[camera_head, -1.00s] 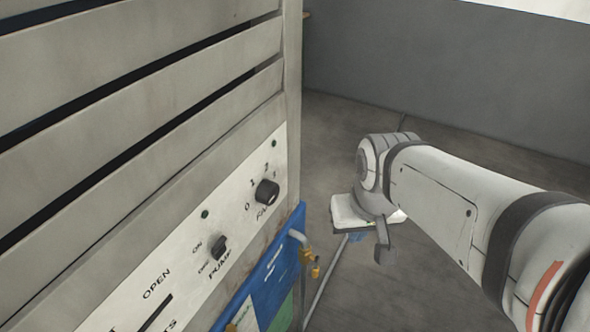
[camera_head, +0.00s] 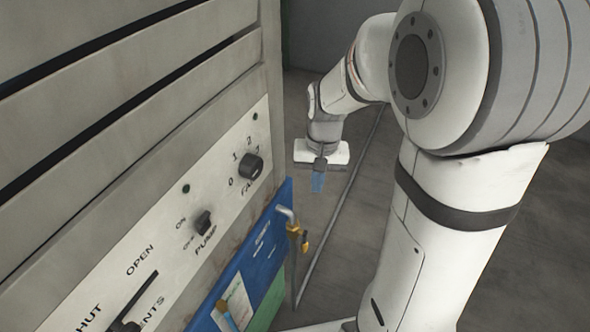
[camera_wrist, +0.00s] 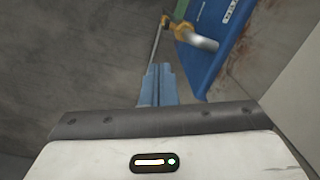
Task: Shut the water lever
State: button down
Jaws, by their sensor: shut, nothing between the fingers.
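The water lever is part of a small brass-yellow valve (camera_head: 298,234) on a grey pipe beside the blue board, at the right end of the cabinet. The valve also shows at the top of the wrist view (camera_wrist: 172,24), with the light pipe end to its right. The lever's exact angle is too small to tell. My gripper (camera_head: 318,182) is shut and empty, with blue fingers. In the head view it appears above and right of the valve, apart from it. In the wrist view its fingertips (camera_wrist: 158,68) are below the valve, with a gap between.
The grey cabinet fills the left, with a white panel (camera_head: 120,262) of knobs and a black OPEN/SHUT handle (camera_head: 140,302). A blue board (camera_head: 255,262) hangs on its right end. A thin pipe (camera_head: 340,205) runs past the valve. Floor to the right is partly blocked by my arm.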

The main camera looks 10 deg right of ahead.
aim_at(304, 242)
jog(key=w+d+f+m+g, duration=0.1)
jog(key=w+f, duration=0.2)
jog(key=f, duration=0.3)
jog(key=w+f+m+g, duration=0.1)
jog(key=w+f, duration=0.3)
jog(key=f, duration=0.3)
jog(key=s+a+f, duration=0.2)
jog(key=s+f, duration=0.4)
jog(key=f, duration=0.3)
jog(key=shift+a+f+y, duration=0.25)
jog(key=shift+f+y, duration=0.05)
jog(key=shift+y, duration=0.1)
jog(key=shift+d+f, duration=0.1)
jog(key=shift+d, duration=0.05)
